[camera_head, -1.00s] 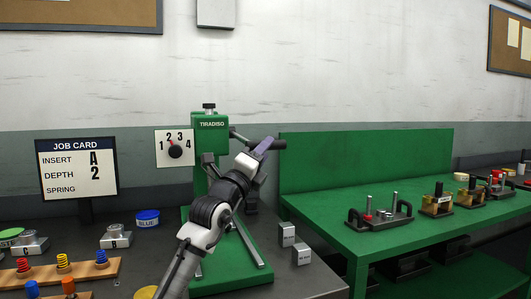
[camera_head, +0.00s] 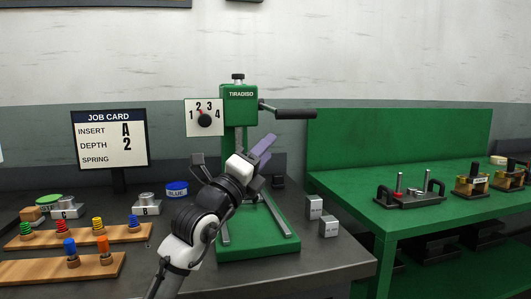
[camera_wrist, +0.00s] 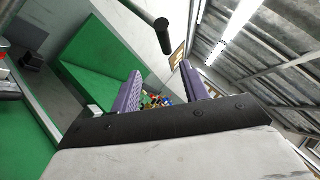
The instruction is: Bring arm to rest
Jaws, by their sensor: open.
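My gripper (camera_head: 262,152) is raised in front of the green TIRADISO press (camera_head: 239,95), with its purple fingers pointing up and to the right. In the wrist view the two purple fingers (camera_wrist: 162,88) stand apart with nothing held between them. The gripper and arm hide part of the press column. The press handle (camera_head: 295,114) sticks out to the right above the fingers, and it shows as a dark rod in the wrist view (camera_wrist: 143,25). I cannot tell how close the fingers are to the press.
The job card (camera_head: 110,138) reads insert A, depth 2; its spring line looks blank. Spring boards (camera_head: 28,241), insert blocks and a blue pot (camera_head: 176,189) stand left. Two grey blocks (camera_head: 328,228) stand right of the press. A green bench (camera_head: 450,209) holds fixtures further right.

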